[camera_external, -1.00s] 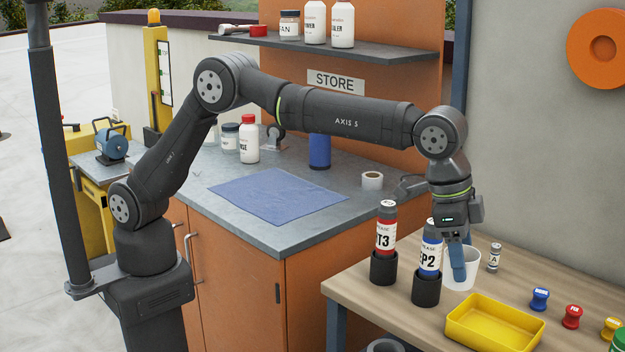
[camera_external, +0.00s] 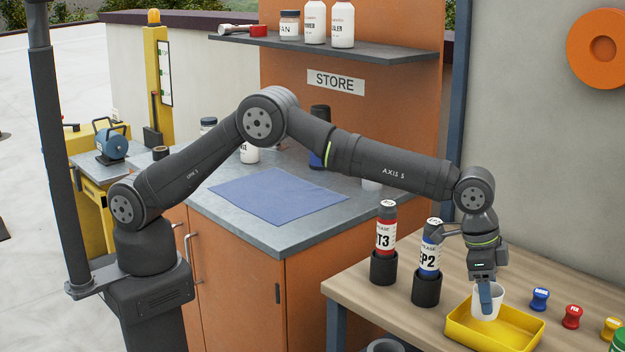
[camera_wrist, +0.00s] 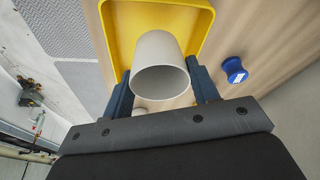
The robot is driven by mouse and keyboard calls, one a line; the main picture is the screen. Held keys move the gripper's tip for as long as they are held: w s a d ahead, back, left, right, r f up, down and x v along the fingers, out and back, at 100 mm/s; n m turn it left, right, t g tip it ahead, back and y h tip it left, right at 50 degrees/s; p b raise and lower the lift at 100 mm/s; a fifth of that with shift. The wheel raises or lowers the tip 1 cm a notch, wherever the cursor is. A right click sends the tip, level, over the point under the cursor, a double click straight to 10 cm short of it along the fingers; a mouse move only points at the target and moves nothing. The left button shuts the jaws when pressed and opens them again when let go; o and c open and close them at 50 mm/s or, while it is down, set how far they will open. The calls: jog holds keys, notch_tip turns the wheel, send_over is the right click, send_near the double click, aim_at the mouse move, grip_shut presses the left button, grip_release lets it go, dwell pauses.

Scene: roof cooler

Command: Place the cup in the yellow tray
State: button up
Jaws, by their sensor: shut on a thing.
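The white cup (camera_external: 488,303) is upright between the fingers of my gripper (camera_external: 487,297), over the yellow tray (camera_external: 520,341). In the wrist view the cup (camera_wrist: 157,50) sits between the two blue fingers of my gripper (camera_wrist: 162,92), with the yellow tray (camera_wrist: 118,22) around it. My gripper is shut on the cup. The cup's lower part appears within the tray's outline, but I cannot tell whether its base touches the tray floor.
A blue spool (camera_external: 540,298), a red spool (camera_external: 572,315) and a yellow spool (camera_external: 610,328) stand right of the tray. Grease tubes in black holders (camera_external: 427,288) stand to its left. Bare wooden bench (camera_external: 400,320) lies in front of the holders.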

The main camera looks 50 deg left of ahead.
jog(key=shift+f, duration=2)
jog(key=shift+f, duration=0.15)
jog(key=o, duration=1)
jog(key=shift+c, duration=0.2)
jog(key=v, duration=1.2)
jog(key=shift+d, duration=0.1)
jog(key=x, duration=1.2)
jog(key=shift+r, duration=1.9)
